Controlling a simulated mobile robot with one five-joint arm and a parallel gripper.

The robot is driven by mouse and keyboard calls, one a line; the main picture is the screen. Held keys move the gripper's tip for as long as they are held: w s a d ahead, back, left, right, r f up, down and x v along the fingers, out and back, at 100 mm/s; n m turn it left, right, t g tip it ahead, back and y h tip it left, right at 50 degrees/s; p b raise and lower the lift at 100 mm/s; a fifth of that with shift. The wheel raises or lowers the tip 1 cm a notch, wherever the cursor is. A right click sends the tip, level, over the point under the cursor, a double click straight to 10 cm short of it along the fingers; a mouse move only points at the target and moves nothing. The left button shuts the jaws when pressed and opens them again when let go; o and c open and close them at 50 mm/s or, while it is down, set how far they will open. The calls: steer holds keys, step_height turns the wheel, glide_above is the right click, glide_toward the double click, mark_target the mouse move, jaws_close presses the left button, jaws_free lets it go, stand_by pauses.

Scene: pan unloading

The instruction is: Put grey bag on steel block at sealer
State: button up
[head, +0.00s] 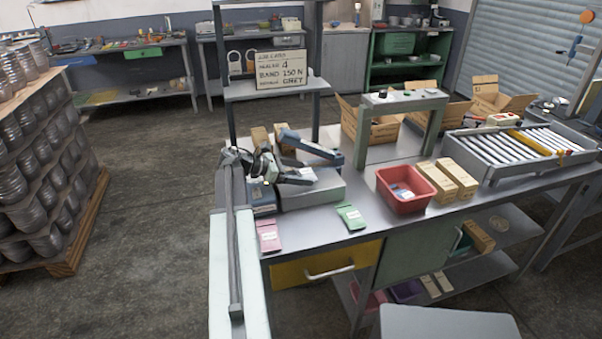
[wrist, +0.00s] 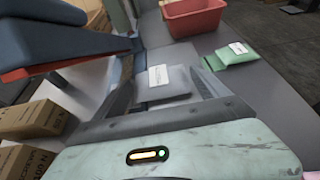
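The grey bag (wrist: 178,85) with a white label shows in the wrist view between the two fingers of my gripper (wrist: 166,85). The fingers lie against both its sides, and the bag fills the gap. In the head view the bag's pale label (head: 308,174) shows by my gripper (head: 296,178), over the grey steel block (head: 318,193) at the sealer. Whether the bag's underside touches the block is hidden. The blue sealer arm (head: 311,147) is raised behind; its blue jaw with a red underside (wrist: 60,68) shows at left in the wrist view.
A pink bag (head: 268,236) and a green bag (head: 350,217) lie at the bench's front edge. A red bin (head: 405,203) stands to the right, beside small cartons (head: 447,180). A job card (head: 282,69) reads sealer 4, grey. Cartons (wrist: 30,118) stand left in the wrist view.

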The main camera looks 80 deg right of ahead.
steer(key=shift+r, duration=0.25)
steer(key=p+v, duration=0.1)
steer(key=v, duration=0.2)
steer(key=p+v, duration=0.2)
steer(key=v, duration=0.2)
steer(key=p+v, duration=0.2)
steer(key=v, duration=0.2)
steer(key=shift+r, duration=0.5)
steer(key=shift+w+a+p, duration=0.25)
steer(key=shift+w+p, duration=0.05)
steer(key=shift+w, duration=0.05)
